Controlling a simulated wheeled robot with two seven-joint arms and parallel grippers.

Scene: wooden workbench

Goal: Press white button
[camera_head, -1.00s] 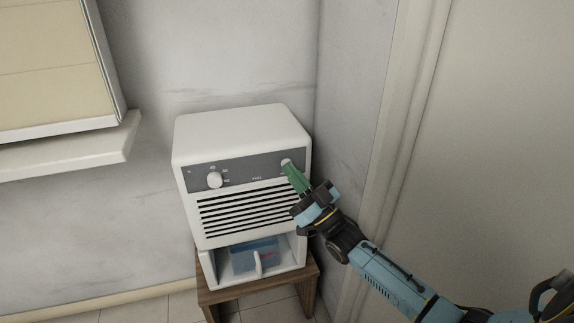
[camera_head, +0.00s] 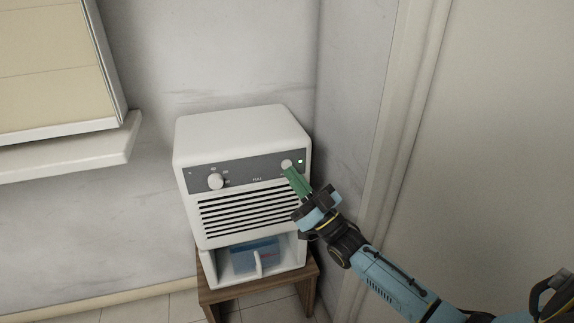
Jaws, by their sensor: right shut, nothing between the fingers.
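A white box-shaped appliance (camera_head: 240,140) has a grey control panel with a round white button (camera_head: 287,164) at its right end. A small green light (camera_head: 300,161) glows just right of the button. My right gripper (camera_head: 289,170) has green fingers that are shut and empty. Its tips are at the lower edge of the button and hide part of it; I cannot tell whether they touch. My left gripper is not in view.
A white knob (camera_head: 215,181) sits at the left of the panel, above dark vent slats (camera_head: 243,212). A blue container (camera_head: 252,258) is in the open lower bay. The appliance stands on a wooden stool (camera_head: 313,283) near a wall corner.

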